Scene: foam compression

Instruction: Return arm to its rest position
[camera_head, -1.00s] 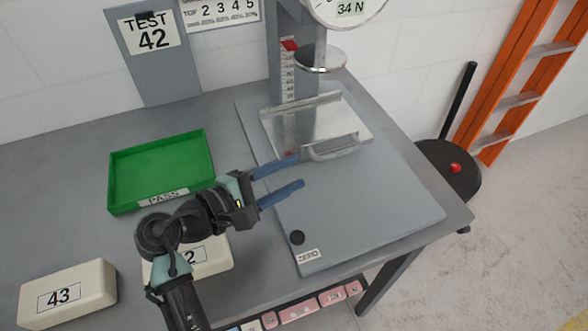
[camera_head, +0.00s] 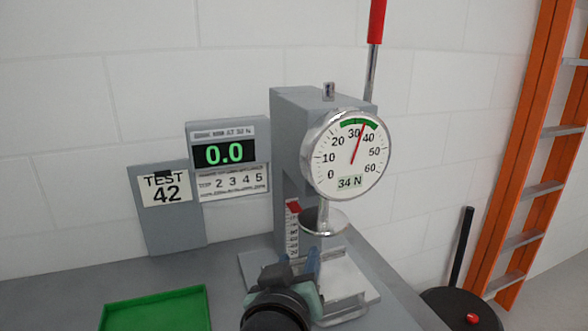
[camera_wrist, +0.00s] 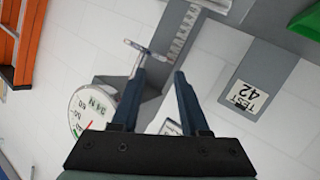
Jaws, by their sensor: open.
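My gripper (camera_head: 299,264) is at the bottom middle of the head view, in front of the test stand. My own wrist hides part of it. In the wrist view, the two blue fingers of my gripper (camera_wrist: 160,66) are apart with nothing between them. Beyond them is the round press plate (camera_wrist: 143,46) of the stand, seen tilted. The plate (camera_head: 324,221) hangs below the dial gauge (camera_head: 345,155), which is labelled 34 N.
A green tray (camera_head: 157,310) lies at the lower left. A TEST 42 board (camera_head: 166,212) and a display (camera_head: 222,152) reading 0.0 stand behind the bench. An orange ladder (camera_head: 520,160) is at the right. A red-tipped lever (camera_head: 377,22) rises from the stand.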

